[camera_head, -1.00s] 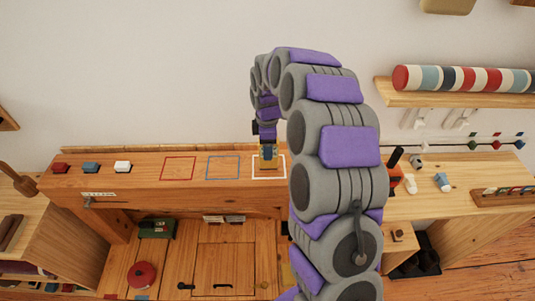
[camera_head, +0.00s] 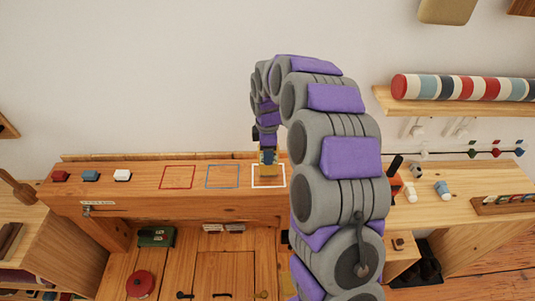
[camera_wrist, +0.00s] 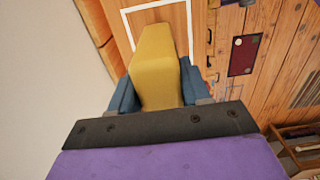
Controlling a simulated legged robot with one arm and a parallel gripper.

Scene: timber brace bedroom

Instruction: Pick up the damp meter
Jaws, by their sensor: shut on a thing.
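My gripper (camera_head: 268,158) is above the wooden bench, at the white square outline (camera_head: 268,187). Its blue fingers are shut on a yellow block-shaped thing, which I take to be the damp meter (camera_wrist: 155,62). In the wrist view the yellow thing sits between the blue fingers, with its far end pointing toward the white outline. In the head view only a small yellow part (camera_head: 268,169) shows below the fingers, over the back of the white outline. I cannot tell exactly how far above the bench it is.
On the bench (camera_head: 145,196) are red and blue square outlines (camera_head: 223,177), with red, blue and white blocks (camera_head: 122,175) at the left. At the right stand small bottle-like items (camera_head: 442,190). A shelf (camera_head: 450,101) with a striped roll is on the wall.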

